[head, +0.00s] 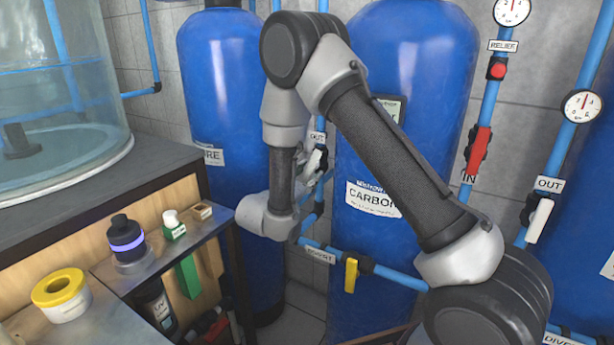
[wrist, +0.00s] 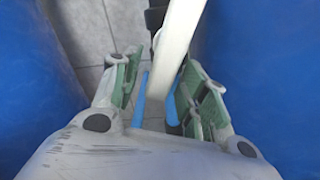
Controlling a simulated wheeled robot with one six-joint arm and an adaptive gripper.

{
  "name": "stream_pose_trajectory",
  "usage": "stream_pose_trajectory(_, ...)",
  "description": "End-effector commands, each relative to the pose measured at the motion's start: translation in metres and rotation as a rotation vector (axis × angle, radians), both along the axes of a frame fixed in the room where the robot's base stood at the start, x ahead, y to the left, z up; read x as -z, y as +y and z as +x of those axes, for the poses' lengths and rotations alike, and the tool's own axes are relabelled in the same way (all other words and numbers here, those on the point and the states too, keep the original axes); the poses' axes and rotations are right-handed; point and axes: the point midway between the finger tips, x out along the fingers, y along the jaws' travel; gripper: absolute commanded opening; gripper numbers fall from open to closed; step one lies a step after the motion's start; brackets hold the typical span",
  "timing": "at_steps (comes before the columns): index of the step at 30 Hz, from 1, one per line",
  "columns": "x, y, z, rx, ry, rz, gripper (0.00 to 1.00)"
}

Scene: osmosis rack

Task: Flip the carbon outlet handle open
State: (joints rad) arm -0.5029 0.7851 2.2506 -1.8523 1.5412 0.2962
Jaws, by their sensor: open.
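The carbon tank (head: 385,90) is the blue cylinder with the CARBON label, in the middle of the head view. An OUT tag (head: 318,137) sits at its left, above a white lever (head: 313,166), which I take as the carbon outlet handle. In the wrist view the white handle (wrist: 178,40) runs from the top edge down between the fingers of my gripper (wrist: 162,75). The green-padded fingers are open on either side of it. I cannot tell whether either finger touches it. In the head view my arm hides most of the gripper.
Another blue tank (head: 225,70) stands close on the left. A yellow handle (head: 351,275) is on the lower pipe. A red handle (head: 478,148) and another white handle (head: 539,221) are at the right. A bench (head: 125,268) with small items is at the lower left.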

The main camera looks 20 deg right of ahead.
Motion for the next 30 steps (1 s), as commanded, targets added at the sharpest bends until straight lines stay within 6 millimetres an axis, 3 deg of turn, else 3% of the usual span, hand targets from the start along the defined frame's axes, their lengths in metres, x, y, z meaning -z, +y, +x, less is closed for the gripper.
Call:
stream_pose_trajectory(2,0.0000,0.0001,-0.0001,0.000,0.000,0.000,0.40)
stream_pose_trajectory(9,-0.0001,0.0002,-0.0002,0.000,0.000,0.000,0.00)
stream_pose_trajectory(14,0.0003,-0.0007,-0.0011,0.001,0.022,-0.022,0.00)
stream_pose_trajectory(24,0.0022,-0.0090,-0.0094,0.001,0.273,-0.274,0.00)
stream_pose_trajectory(30,0.0022,-0.0095,-0.0100,0.001,0.294,-0.295,0.00)
